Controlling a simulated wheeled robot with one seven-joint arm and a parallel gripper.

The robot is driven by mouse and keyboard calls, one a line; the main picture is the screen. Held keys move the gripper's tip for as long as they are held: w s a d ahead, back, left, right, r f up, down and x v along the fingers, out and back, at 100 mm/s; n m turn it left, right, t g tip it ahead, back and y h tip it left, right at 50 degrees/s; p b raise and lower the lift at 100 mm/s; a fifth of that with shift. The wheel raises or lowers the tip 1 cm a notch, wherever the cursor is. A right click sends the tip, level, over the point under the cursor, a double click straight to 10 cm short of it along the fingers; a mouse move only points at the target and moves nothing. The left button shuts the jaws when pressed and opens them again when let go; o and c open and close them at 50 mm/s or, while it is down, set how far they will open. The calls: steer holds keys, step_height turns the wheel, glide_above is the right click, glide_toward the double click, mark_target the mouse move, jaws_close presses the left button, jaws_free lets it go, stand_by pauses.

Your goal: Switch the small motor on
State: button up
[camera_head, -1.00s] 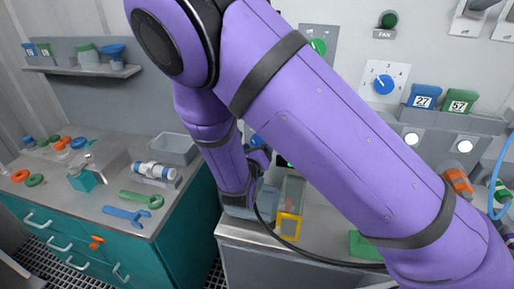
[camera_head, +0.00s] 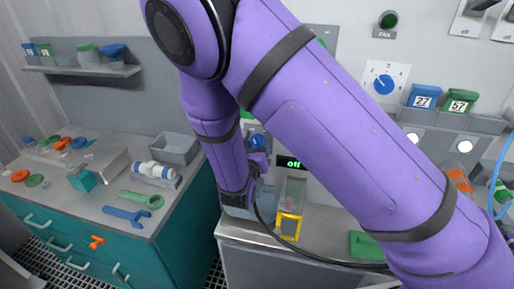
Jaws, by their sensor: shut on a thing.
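A small black display (camera_head: 290,162) on the back wall unit reads "OFF" in green. A blue round knob (camera_head: 257,141) shows in part to its left, just above my wrist. Below the display stands a clear-sided box with a yellow front frame (camera_head: 289,225) and something reddish inside; I cannot tell whether it is the small motor. My gripper (camera_head: 259,161) is low beside the bench unit, close below the blue knob and left of the display. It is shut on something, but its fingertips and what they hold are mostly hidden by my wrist.
A numbered dial with a blue knob (camera_head: 383,85) and a green FAN button (camera_head: 389,20) are on the wall. Blue and green boxes (camera_head: 425,98) stand on a right shelf. The left bench holds wrenches (camera_head: 127,216), a grey bin (camera_head: 175,149) and several caps. My arm covers the middle.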

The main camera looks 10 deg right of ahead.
steer(key=m, duration=0.9)
steer(key=shift+a, duration=0.3)
steer(key=shift+m, duration=0.3)
steer(key=o, duration=0.8)
steer(key=shift+o, duration=0.2)
steer(key=v, duration=1)
steer(key=shift+s+a, duration=0.15)
steer(key=shift+s, duration=0.15)
